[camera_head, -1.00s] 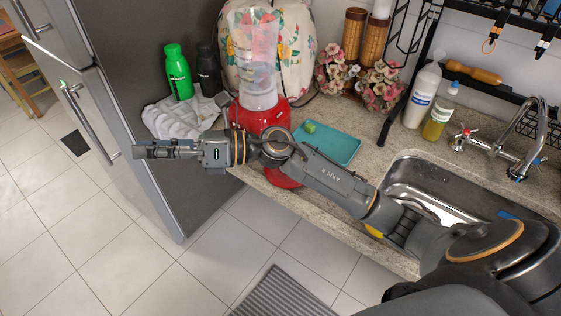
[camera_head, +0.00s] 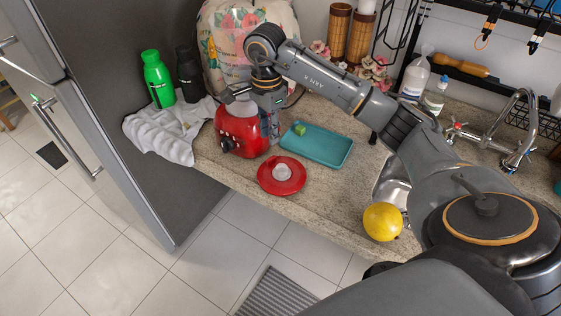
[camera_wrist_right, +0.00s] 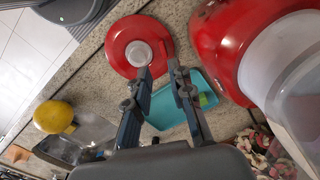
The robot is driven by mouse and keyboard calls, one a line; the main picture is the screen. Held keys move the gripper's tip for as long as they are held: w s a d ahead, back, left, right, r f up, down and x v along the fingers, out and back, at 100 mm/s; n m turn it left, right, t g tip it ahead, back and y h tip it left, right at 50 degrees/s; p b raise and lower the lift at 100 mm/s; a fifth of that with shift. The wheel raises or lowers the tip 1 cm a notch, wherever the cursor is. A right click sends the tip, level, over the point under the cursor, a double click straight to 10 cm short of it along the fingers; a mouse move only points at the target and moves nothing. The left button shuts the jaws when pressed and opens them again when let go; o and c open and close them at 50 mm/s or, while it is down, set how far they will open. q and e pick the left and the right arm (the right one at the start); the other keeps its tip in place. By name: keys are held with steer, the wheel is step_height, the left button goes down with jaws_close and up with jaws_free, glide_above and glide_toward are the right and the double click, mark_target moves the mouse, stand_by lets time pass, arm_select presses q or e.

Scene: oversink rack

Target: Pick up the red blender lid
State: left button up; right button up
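The red blender lid (camera_head: 269,184), a round disc with a pale centre knob, lies flat on the granite counter near its front edge. It also shows in the wrist view (camera_wrist_right: 119,45), beyond my fingertips. My right gripper (camera_head: 270,115) is above the counter, behind the lid and beside the red blender base (camera_head: 232,130). In the wrist view my right gripper (camera_wrist_right: 160,68) has its two fingers apart with nothing between them. The clear blender jar (camera_wrist_right: 295,75) fills the right of the wrist view. My left gripper is not in view.
A teal cutting board (camera_head: 330,147) with a small green piece lies right of the lid. A yellow fruit (camera_head: 382,222) sits by the sink at the counter's front. A white cloth (camera_head: 165,135) and green bottle (camera_head: 157,80) are left of the blender.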

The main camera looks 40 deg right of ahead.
mark_target(270, 158)
step_height(270, 158, down, 4)
steer(key=shift+r+p, duration=0.1)
steer(key=shift+p, duration=0.2)
steer(key=shift+f+p, duration=0.4)
steer(key=shift+f, duration=0.05)
step_height(270, 158, down, 4)
steer(key=shift+w+r+p, duration=0.15)
steer(key=shift+p, duration=0.7)
steer(key=shift+d+f, duration=0.1)
steer(key=shift+f, duration=0.35)
steer(key=shift+c, duration=0.2)
jaws_close()
